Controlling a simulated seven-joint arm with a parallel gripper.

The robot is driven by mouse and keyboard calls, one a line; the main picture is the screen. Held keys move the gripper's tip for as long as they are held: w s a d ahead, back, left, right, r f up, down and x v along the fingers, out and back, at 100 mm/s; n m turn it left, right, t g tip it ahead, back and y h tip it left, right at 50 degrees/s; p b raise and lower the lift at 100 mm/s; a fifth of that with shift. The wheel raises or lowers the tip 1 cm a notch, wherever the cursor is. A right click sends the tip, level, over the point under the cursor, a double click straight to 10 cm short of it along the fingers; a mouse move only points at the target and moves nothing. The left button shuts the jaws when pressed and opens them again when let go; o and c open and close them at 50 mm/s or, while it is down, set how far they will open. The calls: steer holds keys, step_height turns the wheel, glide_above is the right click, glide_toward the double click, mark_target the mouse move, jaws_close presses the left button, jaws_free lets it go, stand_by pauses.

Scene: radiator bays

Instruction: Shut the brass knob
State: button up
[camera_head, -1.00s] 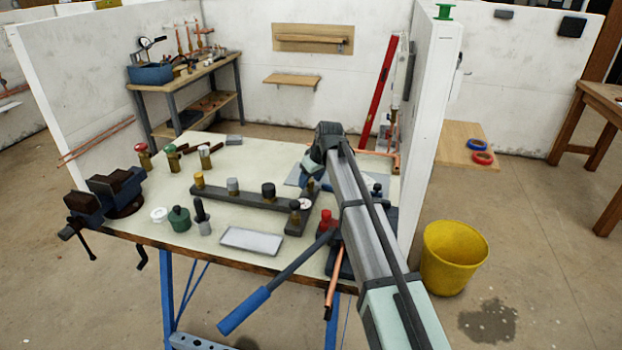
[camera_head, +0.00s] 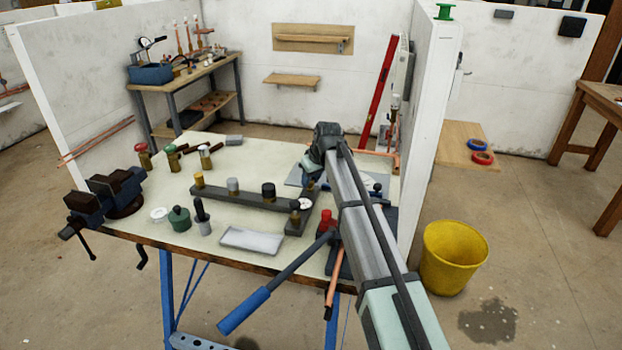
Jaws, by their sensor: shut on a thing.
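A dark L-shaped bar (camera_head: 250,200) lies on the bench and carries several valves. The one at its left end has a brass-coloured knob (camera_head: 198,179). To its right stand a silver-grey knob (camera_head: 233,186) and a black knob (camera_head: 268,190). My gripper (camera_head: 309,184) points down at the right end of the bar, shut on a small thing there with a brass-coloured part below. My wrist and arm hide most of it, so its knob colour and angle cannot be made out. My gripper is well apart from the left-end brass knob.
A dark knob (camera_head: 295,206) and a white dial (camera_head: 305,203) stand just in front of my gripper. A red-topped fitting (camera_head: 326,220) is close to my arm. A pale tray (camera_head: 251,240) lies in front; a vise (camera_head: 118,190) is at the left.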

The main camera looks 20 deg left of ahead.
steer(key=m+t+h, duration=0.1)
steer(key=m, duration=0.4)
steer(key=shift+s+a, duration=0.1)
steer(key=shift+a, duration=0.05)
steer(key=m+h, duration=0.1)
steer(key=m, duration=0.1)
steer(key=m+h, duration=0.1)
steer(key=m, duration=0.1)
steer(key=shift+a+t, duration=0.15)
steer(key=shift+t, duration=0.25)
steer(key=m+h, duration=0.1)
steer(key=m, duration=0.4)
steer(key=shift+a+h, duration=0.15)
steer(key=shift+h, duration=0.25)
steer(key=m, duration=0.2)
steer(key=m+g+h, duration=0.1)
steer(key=m, duration=0.2)
steer(key=shift+h, duration=0.3)
steer(key=shift+g, duration=0.3)
steer(key=o, duration=1)
steer(key=shift+o, duration=0.2)
steer(key=v, duration=1.3)
steer(key=shift+a+r, duration=0.3)
steer(key=shift+r, duration=0.05)
